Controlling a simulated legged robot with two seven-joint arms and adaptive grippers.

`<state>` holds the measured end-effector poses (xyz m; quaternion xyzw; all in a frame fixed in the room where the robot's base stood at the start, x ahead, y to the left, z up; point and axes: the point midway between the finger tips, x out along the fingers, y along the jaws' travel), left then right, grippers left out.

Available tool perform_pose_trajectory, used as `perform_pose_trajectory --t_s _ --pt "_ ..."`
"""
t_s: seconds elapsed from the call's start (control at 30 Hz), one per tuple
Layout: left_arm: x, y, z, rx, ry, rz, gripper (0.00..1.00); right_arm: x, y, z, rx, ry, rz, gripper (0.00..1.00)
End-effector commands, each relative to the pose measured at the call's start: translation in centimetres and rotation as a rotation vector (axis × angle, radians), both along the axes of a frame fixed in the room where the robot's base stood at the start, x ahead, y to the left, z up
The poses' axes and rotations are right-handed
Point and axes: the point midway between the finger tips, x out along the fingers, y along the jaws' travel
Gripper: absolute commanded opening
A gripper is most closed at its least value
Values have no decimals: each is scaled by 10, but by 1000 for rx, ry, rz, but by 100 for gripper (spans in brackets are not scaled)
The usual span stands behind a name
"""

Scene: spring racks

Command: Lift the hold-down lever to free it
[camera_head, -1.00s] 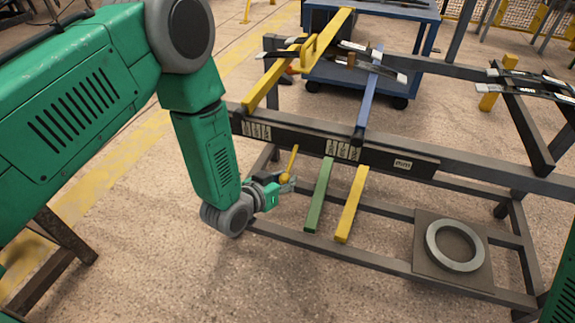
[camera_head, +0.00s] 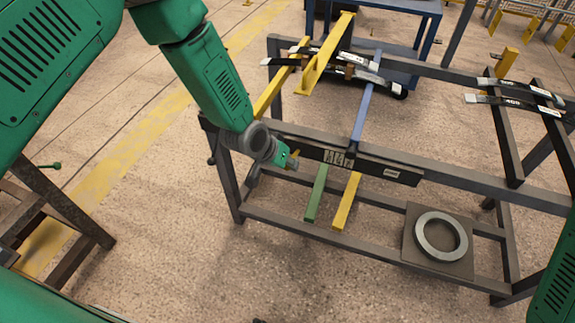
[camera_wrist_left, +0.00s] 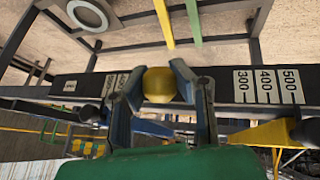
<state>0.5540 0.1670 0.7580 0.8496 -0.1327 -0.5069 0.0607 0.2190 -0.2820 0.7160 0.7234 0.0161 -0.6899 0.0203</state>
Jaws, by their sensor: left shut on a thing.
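My left gripper (camera_head: 292,161) is at the front rail of the rack in the head view. In the left wrist view its two fingers (camera_wrist_left: 160,88) are shut around a yellow rounded knob (camera_wrist_left: 158,84), which looks like the handle end of the hold-down lever. A yellow beam (camera_head: 328,56) slopes over the dark leaf springs (camera_head: 345,62) on the rack. My right gripper is out of view.
The dark rack frame (camera_head: 470,178) has a front rail with number labels (camera_head: 338,158). A metal ring (camera_head: 441,237) lies on a lower plate.

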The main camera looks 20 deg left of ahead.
Motion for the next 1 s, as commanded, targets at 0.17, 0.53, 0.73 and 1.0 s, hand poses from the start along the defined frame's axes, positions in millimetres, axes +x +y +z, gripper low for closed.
perform_pose_trajectory --t_s 0.17,0.53,0.73,1.0 --pt "10 1 13 -2 -20 5 0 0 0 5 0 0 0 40" --pt "14 1 17 -2 -26 3 0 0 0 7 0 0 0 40" --pt "14 1 17 -1 -26 2 0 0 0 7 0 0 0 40" --pt "11 0 14 -1 -17 2 46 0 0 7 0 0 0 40"
